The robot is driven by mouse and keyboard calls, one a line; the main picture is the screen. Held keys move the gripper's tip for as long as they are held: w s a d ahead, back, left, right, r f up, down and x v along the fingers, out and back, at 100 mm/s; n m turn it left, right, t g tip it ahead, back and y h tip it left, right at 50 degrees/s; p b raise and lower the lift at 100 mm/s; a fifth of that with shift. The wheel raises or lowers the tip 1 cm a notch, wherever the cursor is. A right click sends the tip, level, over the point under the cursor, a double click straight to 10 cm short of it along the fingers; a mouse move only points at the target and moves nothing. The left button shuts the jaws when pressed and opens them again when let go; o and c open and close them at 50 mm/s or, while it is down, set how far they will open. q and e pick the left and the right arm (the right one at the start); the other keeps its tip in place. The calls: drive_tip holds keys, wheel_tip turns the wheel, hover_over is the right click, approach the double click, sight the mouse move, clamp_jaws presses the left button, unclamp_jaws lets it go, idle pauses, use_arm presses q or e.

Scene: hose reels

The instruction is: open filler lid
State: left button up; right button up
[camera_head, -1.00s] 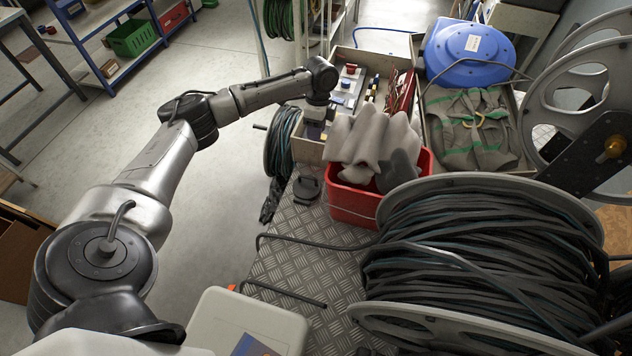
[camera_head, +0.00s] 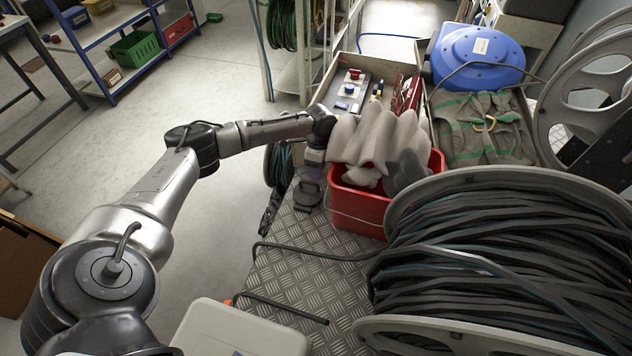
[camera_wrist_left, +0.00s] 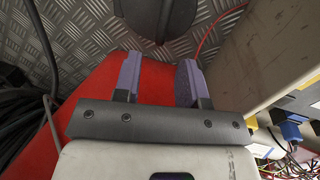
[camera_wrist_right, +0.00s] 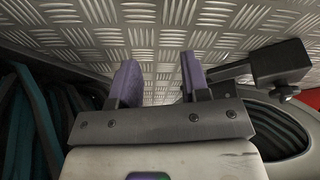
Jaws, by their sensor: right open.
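A dark round lid-like part (camera_head: 307,194) sits on the checker-plate deck, left of the red bucket. I take it for the filler lid; its hinge and catch are too small to tell. In the left wrist view a dark rounded part (camera_wrist_left: 160,14) shows at the top, ahead of the fingers. My left gripper (camera_head: 311,176) hangs just above and behind the lid, beside the bucket. In its wrist view my left gripper (camera_wrist_left: 160,62) has its purple fingers apart with nothing between them.
The red bucket (camera_head: 358,212) holding grey cloths stands close right of my left gripper. A large hose reel (camera_head: 500,265) fills the right front. A bent black bar (camera_head: 280,306) lies over the deck. A black bracket (camera_wrist_right: 280,62) is right of my right gripper.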

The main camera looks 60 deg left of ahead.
use_arm(q)
hover_over(308, 190)
drive_tip(key=w+d, duration=0.1)
drive_tip(key=w, duration=0.1)
drive_tip(key=shift+w+d+f+b, duration=0.15)
drive_tip(key=shift+f+b, duration=0.3)
drive_tip(key=shift+f, duration=1.8)
drive_tip(key=shift+c, duration=0.5)
clamp_jaws()
